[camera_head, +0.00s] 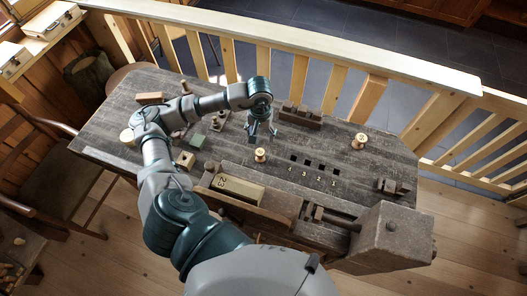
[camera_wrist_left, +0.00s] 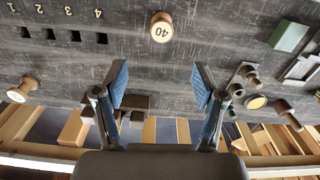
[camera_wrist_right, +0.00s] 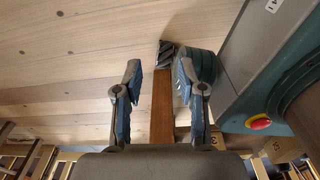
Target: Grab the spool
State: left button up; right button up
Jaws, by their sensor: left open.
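A small turned spool (camera_head: 260,155) with a pale round top stands on the dark wooden workbench (camera_head: 110,125). In the left wrist view this spool (camera_wrist_left: 161,27) shows the number 40, ahead of the fingertips. A second, similar spool (camera_head: 359,140) stands farther right; it also shows in the left wrist view (camera_wrist_left: 20,91) at the left edge. My left gripper (camera_head: 262,136) is open and empty above the bench, just behind the 40 spool in the head view and not touching it. My right gripper (camera_wrist_right: 158,72) is open and empty, away from the bench, over the plank floor.
A row of numbered square holes (camera_head: 314,164) lies between the spools. A rack of dark blocks (camera_head: 300,115) stands at the back edge, and a vise (camera_head: 388,238) at the front right. A green block (camera_head: 197,140) and other small pieces lie left of the gripper.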

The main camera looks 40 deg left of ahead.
pick_arm(q)
send_over(260, 152)
notch_tip(260, 152, down, 4)
jog(key=shift+d+f, duration=0.1)
jog(key=shift+f, duration=0.05)
jog(key=f+p, duration=0.1)
jog(key=f, duration=0.3)
jog(key=shift+w+f, duration=0.2)
jog(key=shift+f, duration=0.25)
notch_tip(260, 152, down, 4)
jog(key=shift+s+f+p, duration=0.15)
jog(key=shift+p, duration=0.45)
jog(key=shift+f, duration=0.45)
pick_arm(e)
jog(key=shift+w+r, duration=0.15)
jog(key=shift+r, duration=0.5)
jog(key=shift+w+r, duration=0.15)
jog(key=shift+r, duration=0.45)
pick_arm(q)
jog(key=shift+c, duration=0.2)
jog(key=c, duration=1.1)
pick_arm(e)
jog(key=shift+w, duration=0.1)
